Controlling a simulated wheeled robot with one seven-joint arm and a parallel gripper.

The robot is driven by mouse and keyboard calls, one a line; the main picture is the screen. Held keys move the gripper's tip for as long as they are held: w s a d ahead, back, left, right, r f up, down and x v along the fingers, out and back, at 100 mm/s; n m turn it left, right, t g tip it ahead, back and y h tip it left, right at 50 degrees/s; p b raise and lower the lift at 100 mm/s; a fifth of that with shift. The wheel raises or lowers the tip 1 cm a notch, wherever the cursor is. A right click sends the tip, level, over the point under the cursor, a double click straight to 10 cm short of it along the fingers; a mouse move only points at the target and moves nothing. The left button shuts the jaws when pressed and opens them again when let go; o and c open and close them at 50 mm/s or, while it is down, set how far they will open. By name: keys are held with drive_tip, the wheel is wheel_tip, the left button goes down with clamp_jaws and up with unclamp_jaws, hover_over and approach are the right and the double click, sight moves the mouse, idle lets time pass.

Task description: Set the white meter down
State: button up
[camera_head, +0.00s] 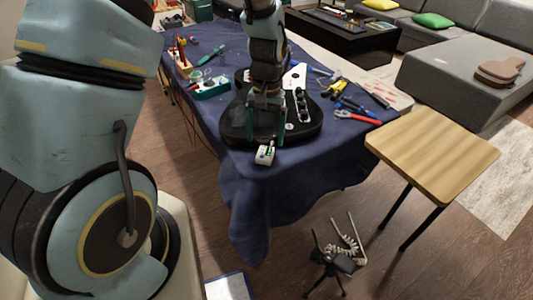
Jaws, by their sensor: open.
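The white meter (265,154) is a small white box with a green and dark face. It sits at the near edge of the blue cloth, just in front of a black guitar body (310,130). My gripper (265,137) points down over the near left part of the guitar body, behind and above the meter in the picture. Its fingers look apart, with no object clearly held between them. The view is too small to tell whether a fingertip touches the meter or the guitar. My gripper hides part of the guitar.
The blue cloth covers the table (290,185). Pliers with red handles (357,117) and other hand tools lie right of the guitar. A green tool holder (211,88) stands at left. A wooden stool (433,150) stands right of the table. The cloth's front right area is clear.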

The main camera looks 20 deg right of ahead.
sight(265, 152)
drive_tip(key=shift+s+a+f+p, duration=0.1)
drive_tip(key=shift+f+p, duration=0.2)
drive_tip(key=shift+f, duration=0.6)
drive_tip(key=shift+s+d+f+p, duration=0.15)
drive_tip(key=shift+f+p, duration=0.15)
drive_tip(key=shift+f, duration=0.6)
drive_tip(key=shift+s+a+f+p, duration=0.15)
drive_tip(key=shift+f+p, duration=0.15)
drive_tip(key=shift+f, duration=0.6)
drive_tip(key=shift+c, duration=0.3)
clamp_jaws()
